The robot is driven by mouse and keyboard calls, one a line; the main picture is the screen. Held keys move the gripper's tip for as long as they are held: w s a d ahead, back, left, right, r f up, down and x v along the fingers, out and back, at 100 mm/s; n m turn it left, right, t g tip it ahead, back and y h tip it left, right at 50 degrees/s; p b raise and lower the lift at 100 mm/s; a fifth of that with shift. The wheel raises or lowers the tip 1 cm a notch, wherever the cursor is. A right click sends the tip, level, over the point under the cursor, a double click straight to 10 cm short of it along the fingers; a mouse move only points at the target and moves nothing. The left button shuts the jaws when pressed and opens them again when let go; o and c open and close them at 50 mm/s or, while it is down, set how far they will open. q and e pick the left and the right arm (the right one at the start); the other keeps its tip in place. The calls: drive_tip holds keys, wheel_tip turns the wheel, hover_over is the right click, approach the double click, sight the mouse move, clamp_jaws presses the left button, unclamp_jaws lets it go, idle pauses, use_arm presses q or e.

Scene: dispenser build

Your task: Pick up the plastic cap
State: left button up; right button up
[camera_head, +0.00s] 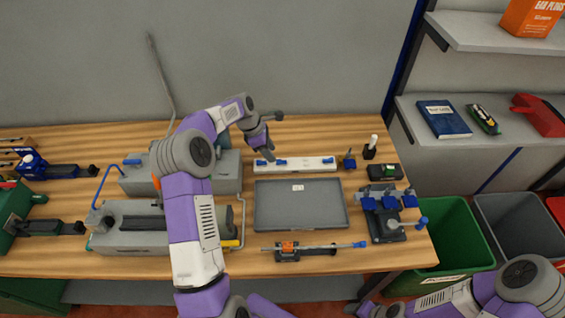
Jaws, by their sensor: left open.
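Small blue plastic pieces lie on a long white holder (300,165) at the back middle of the table. One blue piece (328,161) is at its right end, and another (263,162) is near its left end. They are too small to tell which is the plastic cap. My left gripper (267,156) points down over the left part of the holder, with its tips close to the blue piece there. It is open, and I see nothing held in it. Whether the tips touch the piece cannot be told.
A grey tray (300,204) lies in front of the holder. A fixture with blue clamps (385,212) stands to its right, and a tool with a blue-tipped rod (310,247) in front. Grey machines (135,237) stand left. Green bin (455,232) and shelves are at the right.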

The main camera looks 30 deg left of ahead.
sight(281, 164)
use_arm(q)
drive_tip(key=x, duration=0.5)
drive_tip(key=shift+w+f, duration=0.15)
drive_tip(key=shift+w, duration=0.3)
clamp_jaws()
